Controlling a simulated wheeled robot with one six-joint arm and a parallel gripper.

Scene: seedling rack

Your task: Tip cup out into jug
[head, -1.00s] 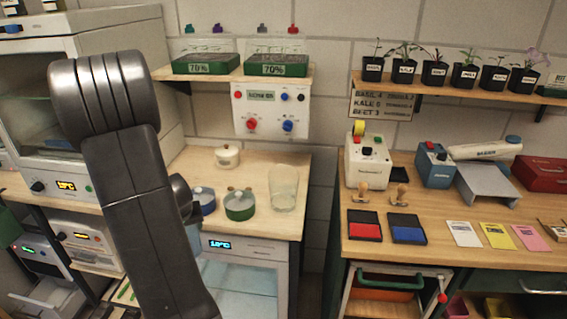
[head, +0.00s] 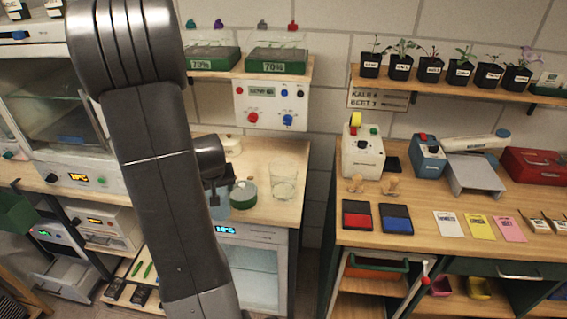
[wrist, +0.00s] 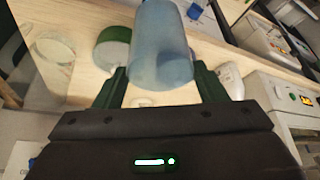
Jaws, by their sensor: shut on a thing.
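A translucent blue cup (wrist: 162,50) is held between the two green fingers of my gripper (wrist: 161,86) in the wrist view. In the head view my gripper (head: 220,190) is at the front left of the wooden bench, largely behind my arm, and I cannot make out the cup clearly there. The clear jug (head: 284,184) stands upright on the bench, to the right of my gripper and apart from it. It also shows at the left of the wrist view (wrist: 52,62). I cannot tell what is inside the cup.
A green round pot (head: 243,197) sits between my gripper and the jug. A control box (head: 270,104) hangs on the wall behind. A gap separates this bench from the right bench (head: 480,195).

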